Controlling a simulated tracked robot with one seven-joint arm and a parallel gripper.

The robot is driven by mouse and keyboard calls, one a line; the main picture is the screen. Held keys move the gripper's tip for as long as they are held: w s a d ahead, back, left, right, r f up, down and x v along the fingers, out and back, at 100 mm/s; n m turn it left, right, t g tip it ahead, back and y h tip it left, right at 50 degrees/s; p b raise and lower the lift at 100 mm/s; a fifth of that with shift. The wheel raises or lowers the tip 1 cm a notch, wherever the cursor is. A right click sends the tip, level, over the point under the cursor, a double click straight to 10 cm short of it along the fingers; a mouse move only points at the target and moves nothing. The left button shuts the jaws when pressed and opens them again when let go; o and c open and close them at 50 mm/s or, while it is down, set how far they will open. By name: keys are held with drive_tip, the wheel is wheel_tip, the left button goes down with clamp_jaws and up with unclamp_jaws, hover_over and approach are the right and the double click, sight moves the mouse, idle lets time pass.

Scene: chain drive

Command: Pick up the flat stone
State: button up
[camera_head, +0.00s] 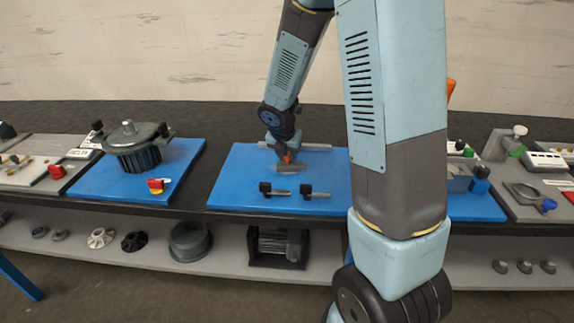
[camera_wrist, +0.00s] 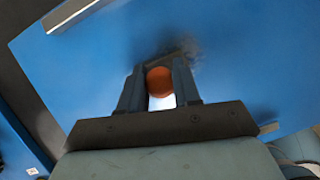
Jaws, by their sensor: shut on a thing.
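My gripper (camera_head: 288,159) is low over the blue mat in the middle of the bench. In the wrist view its two fingers (camera_wrist: 160,82) close on either side of a round orange knob (camera_wrist: 159,82). A grey flat piece, which looks like the flat stone (camera_head: 287,168), lies right below the fingertips. The orange knob seems to stand on it. In the wrist view only a dark, blurred part of it shows past the fingertips. I cannot tell whether it touches the mat.
The blue mat (camera_head: 235,180) holds a long grey bar (camera_head: 310,146) behind the gripper and two small dark-headed pins (camera_head: 275,190) in front. A grey ribbed motor-like housing (camera_head: 135,148) stands on another mat at left. My arm hides the mat's right part.

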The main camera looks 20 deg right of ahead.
clamp_jaws()
drive_tip(key=shift+r, duration=0.55)
wheel_tip(320, 180, up, 3)
drive_tip(key=shift+s+f, duration=0.1)
drive_tip(key=shift+f, duration=0.1)
drive_tip(key=s+a+r, duration=0.2)
drive_tip(key=s+r, duration=0.7)
drive_tip(key=s, duration=0.4)
drive_tip(key=shift+s+a+r, duration=0.15)
drive_tip(key=shift+s+a, duration=0.1)
drive_tip(key=shift+s, duration=0.05)
